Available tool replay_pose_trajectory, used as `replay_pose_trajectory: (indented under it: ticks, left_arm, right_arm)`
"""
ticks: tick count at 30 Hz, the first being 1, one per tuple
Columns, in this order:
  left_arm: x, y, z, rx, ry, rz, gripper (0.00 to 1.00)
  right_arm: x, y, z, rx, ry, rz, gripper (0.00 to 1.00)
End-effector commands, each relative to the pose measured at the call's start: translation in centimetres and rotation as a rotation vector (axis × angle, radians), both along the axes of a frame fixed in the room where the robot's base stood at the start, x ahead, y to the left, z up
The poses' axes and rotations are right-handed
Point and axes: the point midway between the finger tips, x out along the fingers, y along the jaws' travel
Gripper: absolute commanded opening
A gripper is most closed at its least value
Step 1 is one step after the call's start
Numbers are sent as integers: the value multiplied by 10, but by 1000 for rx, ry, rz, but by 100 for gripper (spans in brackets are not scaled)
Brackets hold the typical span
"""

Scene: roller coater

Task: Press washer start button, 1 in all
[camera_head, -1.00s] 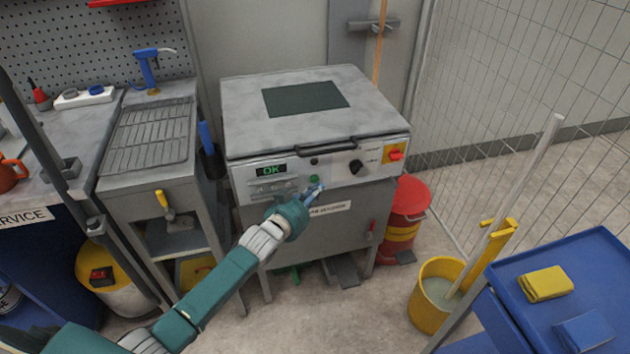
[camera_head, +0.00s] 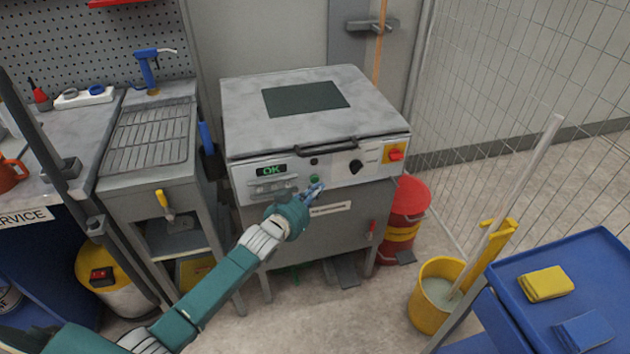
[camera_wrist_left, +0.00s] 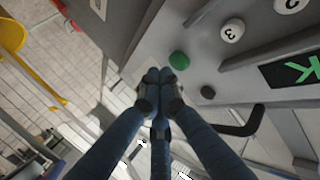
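The washer (camera_head: 310,122) is a grey box with a closed lid and a light front panel. Its green start button (camera_head: 314,180) is on the panel below a dark round knob, and the display (camera_head: 271,170) reads "OK" in green. In the left wrist view the green button (camera_wrist_left: 179,60) is just beyond the fingertips. My left gripper (camera_head: 316,190) is at the front panel, its blue fingers drawn together in the left wrist view (camera_wrist_left: 160,76) with nothing visible between them. Contact with the button cannot be told. My right gripper is not in view.
A black handle bar (camera_head: 312,146) juts from the lid's front edge. A red switch on yellow (camera_head: 395,153) is at the panel's right.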

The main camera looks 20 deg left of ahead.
Motion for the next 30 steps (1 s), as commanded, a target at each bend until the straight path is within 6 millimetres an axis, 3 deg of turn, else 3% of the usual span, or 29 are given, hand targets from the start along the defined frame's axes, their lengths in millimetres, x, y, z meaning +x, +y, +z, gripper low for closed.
replay_pose_trajectory:
  ticks: [30]
  left_arm:
    - [10, 7, 0, 0, -1, 0, 0]
  right_arm:
    - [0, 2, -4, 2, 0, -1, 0]
